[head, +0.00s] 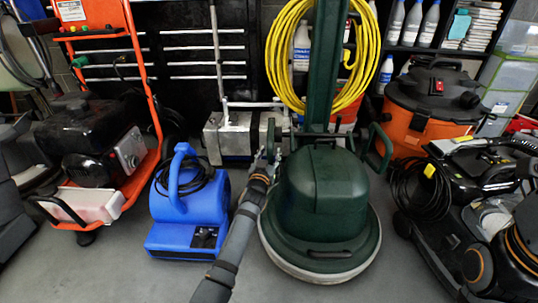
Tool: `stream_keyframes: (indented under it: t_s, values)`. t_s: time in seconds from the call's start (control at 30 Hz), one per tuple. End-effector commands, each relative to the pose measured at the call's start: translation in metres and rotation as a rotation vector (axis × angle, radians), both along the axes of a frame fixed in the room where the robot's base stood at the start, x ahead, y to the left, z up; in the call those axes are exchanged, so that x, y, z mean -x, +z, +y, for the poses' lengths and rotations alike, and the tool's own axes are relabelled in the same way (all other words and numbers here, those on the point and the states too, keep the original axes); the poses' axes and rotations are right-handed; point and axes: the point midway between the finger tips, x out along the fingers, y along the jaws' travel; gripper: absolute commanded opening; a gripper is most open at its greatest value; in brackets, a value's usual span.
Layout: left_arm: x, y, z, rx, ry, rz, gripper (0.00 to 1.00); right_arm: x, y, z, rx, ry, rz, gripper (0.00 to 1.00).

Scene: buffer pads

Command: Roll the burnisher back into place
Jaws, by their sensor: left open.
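The burnisher (322,205) is the dark green machine in the middle of the head view. It stands upright on the floor, with a round pale-edged base, a domed housing and a tall green column (326,65). Green loop handles show beside it, one at the right (380,148). My left gripper (267,155) is open and empty at the left side of the housing. I cannot tell whether it touches the burnisher.
A blue air mover (190,208) stands close on the left, with an orange-framed machine (100,155) beyond it. An orange and black vacuum (428,105) is behind right. A black machine with coiled cable (420,190) crowds the right. A yellow cord (282,55) hangs behind. Front floor is open.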

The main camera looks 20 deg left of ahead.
Motion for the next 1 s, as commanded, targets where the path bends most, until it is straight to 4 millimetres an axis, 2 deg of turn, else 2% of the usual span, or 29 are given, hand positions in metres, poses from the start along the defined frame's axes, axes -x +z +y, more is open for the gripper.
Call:
stream_keyframes:
  t_s: [0.17,0.4,0.6,0.73,1.0]
  values:
    - [0.012,-0.001,-0.001,0.002,0.0,0.001,0.45,0.0,-0.001,0.0,-0.002,0.0,0.001,0.59]
    - [0.07,-0.002,-0.005,0.004,0.001,0.003,0.45,0.0,0.0,0.0,-0.001,0.0,0.001,0.59]
    - [0.108,-0.001,-0.008,0.002,0.002,0.002,0.45,0.0,0.0,0.0,-0.001,0.0,0.001,0.59]
    - [0.119,-0.001,-0.009,0.001,0.002,0.001,0.45,0.0,0.0,0.0,-0.001,0.0,0.001,0.59]
    - [0.12,0.0,-0.009,0.0,0.002,0.0,0.45,0.0,0.0,0.0,0.0,0.0,0.001,0.59]
